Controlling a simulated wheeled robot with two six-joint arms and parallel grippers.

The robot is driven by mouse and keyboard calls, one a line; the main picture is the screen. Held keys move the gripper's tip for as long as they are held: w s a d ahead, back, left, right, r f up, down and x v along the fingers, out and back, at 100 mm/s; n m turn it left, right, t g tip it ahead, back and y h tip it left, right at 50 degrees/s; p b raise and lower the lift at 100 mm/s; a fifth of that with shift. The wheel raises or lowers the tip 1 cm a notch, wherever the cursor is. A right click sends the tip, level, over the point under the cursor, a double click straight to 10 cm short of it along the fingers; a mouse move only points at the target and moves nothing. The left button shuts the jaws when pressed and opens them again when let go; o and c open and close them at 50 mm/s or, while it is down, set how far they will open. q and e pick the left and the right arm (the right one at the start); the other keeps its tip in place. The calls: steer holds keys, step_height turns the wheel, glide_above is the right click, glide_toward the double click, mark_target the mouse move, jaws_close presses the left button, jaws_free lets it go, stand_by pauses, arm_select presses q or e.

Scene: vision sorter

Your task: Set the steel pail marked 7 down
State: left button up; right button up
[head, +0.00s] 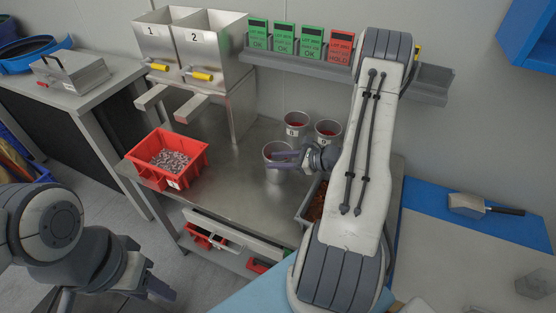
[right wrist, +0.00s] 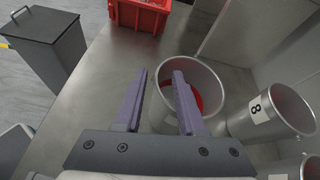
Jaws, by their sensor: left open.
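A steel pail (head: 276,148) with red inside stands at the right gripper, over the steel bench; its number is not visible. It also shows in the right wrist view (right wrist: 215,85). My right gripper (head: 285,158) has its two purple fingers apart in the right wrist view (right wrist: 159,75), one outside the pail's wall and one inside its mouth. I see a gap between fingers and wall. Whether the pail touches the bench is hard to tell. My left gripper (head: 116,298) is open and empty at the lower left, far from the pails.
Two more pails (head: 297,119) (head: 327,128) stand just behind; one is marked 8 (right wrist: 268,115). A red crate (head: 139,164) of small metal parts sits on the bench's left. Bins 1 and 2 (head: 190,40) and a shelf of cards (head: 340,75) are behind. Bare bench (head: 230,190) lies between.

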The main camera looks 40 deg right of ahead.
arm_select(q)
step_height(320, 180, down, 2)
steer(key=shift+b, duration=0.95)
arm_select(e)
steer(key=v, duration=1.2)
steer(key=w+a+r+n+g+y, duration=0.15)
steer(key=a+n+g, duration=0.4)
steer(key=a, duration=0.55)
steer(key=a+r+n+g+y, duration=0.1)
steer(key=a+r+n+g, duration=0.25)
steer(key=a+n, duration=0.5)
arm_select(q)
steer(key=shift+c, duration=0.3)
arm_select(e)
steer(key=s+a+r+n+g+h, duration=0.1)
steer(key=s+a+r+n+h, duration=0.1)
steer(key=s+a+n+h, duration=0.2)
steer(key=s+a+r+n+g+h, duration=0.1)
steer(key=s+a+r+n+h, duration=0.2)
steer(key=s+a+n, duration=0.8)
steer(key=a+n+h, duration=0.1)
steer(key=n, duration=0.5)
steer(key=shift+s+a, duration=0.2)
steer(key=shift+a, duration=0.2)
arm_select(q)
steer(key=shift+s, duration=0.1)
arm_select(e)
steer(key=shift+s, duration=0.1)
